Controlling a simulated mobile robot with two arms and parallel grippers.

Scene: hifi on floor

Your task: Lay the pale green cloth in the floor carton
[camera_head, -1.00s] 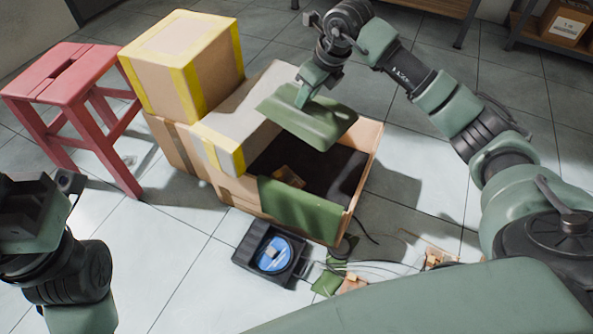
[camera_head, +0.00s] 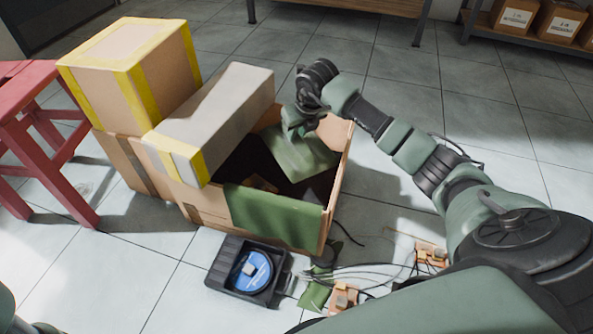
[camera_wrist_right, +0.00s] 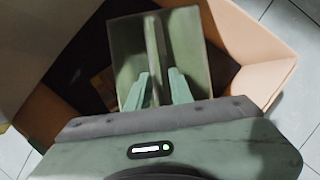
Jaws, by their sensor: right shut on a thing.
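The pale green cloth (camera_head: 306,158) is a flat, folded-looking piece tilted inside the open carton. It also shows in the right wrist view (camera_wrist_right: 190,55), with a raised ridge down its middle. My right gripper (camera_head: 296,122) is above it, and in the right wrist view its fingers (camera_wrist_right: 158,88) are shut on that ridge. The floor carton (camera_head: 334,195) is brown cardboard with a dark interior and a green panel on its front. Its wall also shows in the right wrist view (camera_wrist_right: 245,45). Whether the cloth touches the carton's bottom I cannot tell. My left gripper is out of view.
A grey box with yellow tape (camera_head: 222,100) lies over the carton's left part. A taped cardboard box (camera_head: 125,75) and a red stool (camera_head: 40,140) stand further left. A black tray with a blue disc (camera_head: 250,272) and wired small parts (camera_head: 343,297) lie in front.

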